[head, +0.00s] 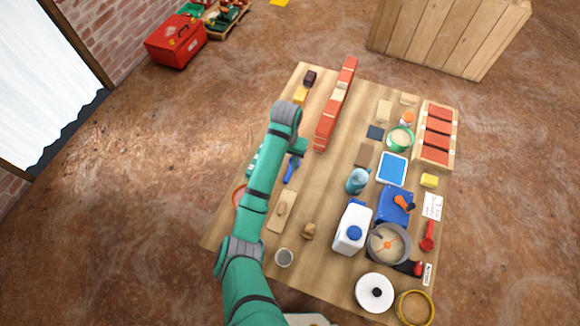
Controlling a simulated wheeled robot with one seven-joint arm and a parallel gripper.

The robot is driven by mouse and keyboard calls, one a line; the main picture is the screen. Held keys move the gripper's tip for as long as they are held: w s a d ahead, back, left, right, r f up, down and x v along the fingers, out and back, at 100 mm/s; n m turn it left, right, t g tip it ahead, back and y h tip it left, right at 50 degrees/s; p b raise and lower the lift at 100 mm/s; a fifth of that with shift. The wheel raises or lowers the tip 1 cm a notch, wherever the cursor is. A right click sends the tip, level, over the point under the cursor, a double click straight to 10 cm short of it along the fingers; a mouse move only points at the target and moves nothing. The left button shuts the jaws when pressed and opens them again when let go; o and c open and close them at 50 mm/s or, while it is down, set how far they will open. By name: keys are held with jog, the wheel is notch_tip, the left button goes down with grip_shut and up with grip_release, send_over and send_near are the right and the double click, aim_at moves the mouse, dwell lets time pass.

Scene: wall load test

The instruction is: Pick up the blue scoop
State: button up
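A small dark-blue object (291,169), which looks like the blue scoop, lies on the left half of the wooden table (335,205), just right of my arm. My arm reaches up from the bottom of the head view and bends down at its far end. The end of my arm with my gripper (299,148) is just above the blue object in the picture. The fingers are too small and hidden to make out. I cannot tell whether they touch the blue object.
A low red brick wall (336,105) stands beyond my gripper. A blue jug (357,181), white canister (351,228), grey pot (388,244), red scoop (428,236) and brick crate (437,136) fill the right side. A wooden float (281,211) lies nearer. Bare wood lies mid-table.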

aim_at(289, 174)
jog(key=shift+s+d+f, duration=0.1)
jog(key=shift+d+f, duration=0.05)
jog(key=shift+f, duration=1.9)
jog(key=shift+s+d+f, duration=0.1)
jog(key=shift+f, duration=1.95)
grip_shut()
